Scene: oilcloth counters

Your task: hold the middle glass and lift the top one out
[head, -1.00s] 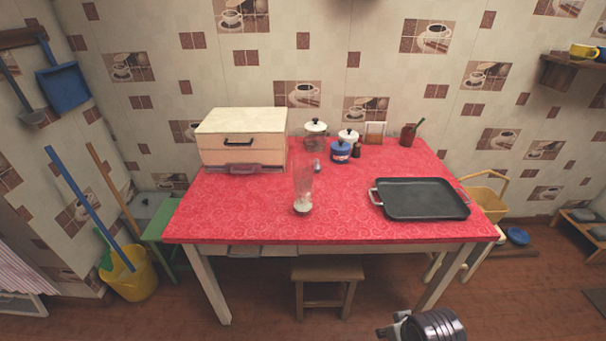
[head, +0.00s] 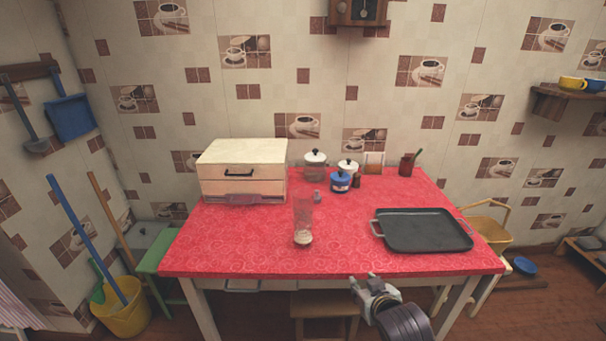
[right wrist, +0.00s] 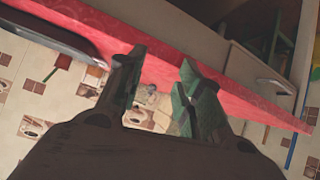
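A tall stack of clear glasses (head: 303,222) stands upright on the red cloth of the table (head: 240,245), left of the black tray. The glass is see-through, so I cannot tell the single glasses apart; the bottom has a pale base. My right gripper (head: 364,281) is in front of the table's front edge, to the right of the stack and apart from it. In the right wrist view its two fingers (right wrist: 158,78) stand apart with nothing between them that they touch. My left gripper is not in view.
A black tray (head: 424,231) lies on the right of the table. A cream drawer box (head: 243,172) stands at the back left. White-lidded jars (head: 315,164), a blue pot (head: 340,182) and a brown cup (head: 407,164) stand at the back. A stool (head: 315,308) is under the front edge.

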